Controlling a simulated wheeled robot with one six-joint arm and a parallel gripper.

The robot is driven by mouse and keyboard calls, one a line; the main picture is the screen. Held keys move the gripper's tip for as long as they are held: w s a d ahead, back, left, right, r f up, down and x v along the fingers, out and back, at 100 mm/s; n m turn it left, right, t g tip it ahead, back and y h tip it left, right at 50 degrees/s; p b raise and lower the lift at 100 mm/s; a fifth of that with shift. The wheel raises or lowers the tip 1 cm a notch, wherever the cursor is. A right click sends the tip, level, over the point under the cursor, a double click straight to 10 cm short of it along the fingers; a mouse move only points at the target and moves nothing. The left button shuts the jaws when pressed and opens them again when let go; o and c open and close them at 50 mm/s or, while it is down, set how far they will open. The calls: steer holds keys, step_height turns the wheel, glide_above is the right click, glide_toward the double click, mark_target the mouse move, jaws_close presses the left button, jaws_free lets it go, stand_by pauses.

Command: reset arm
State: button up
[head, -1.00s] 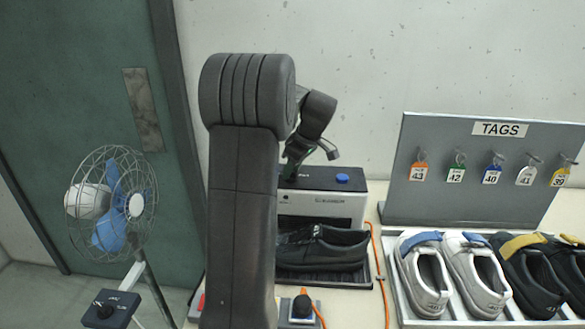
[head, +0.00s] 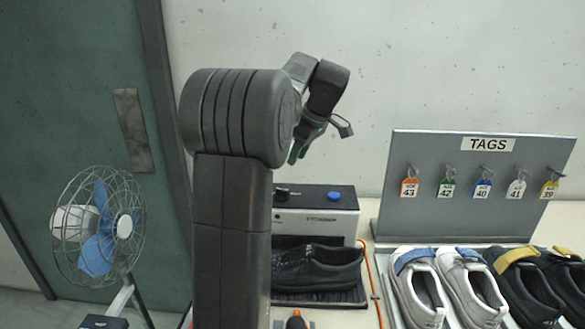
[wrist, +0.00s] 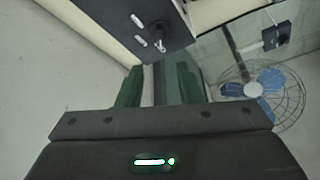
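My gripper (head: 302,142) is raised above the black-and-white machine (head: 318,212), well clear of it, with its green-padded fingers pointing down. Part of it is hidden behind my own arm in the head view. In the wrist view, the two green finger pads (wrist: 158,88) stand apart with only background between them. My gripper is open and empty.
A dark shoe (head: 316,268) sits at the machine's front. A grey TAGS board (head: 440,205) with several hanging tags stands to the right, behind a row of shoes (head: 462,285). A caged fan (head: 97,222) stands left, before a green door (head: 75,100).

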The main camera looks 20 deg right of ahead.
steer(key=shift+s+d+r, duration=0.1)
steer(key=shift+s+r, duration=0.1)
steer(key=shift+r, duration=0.3)
steer(key=p+x, duration=0.1)
steer(key=x, duration=1.3)
steer(key=shift+r, duration=0.15)
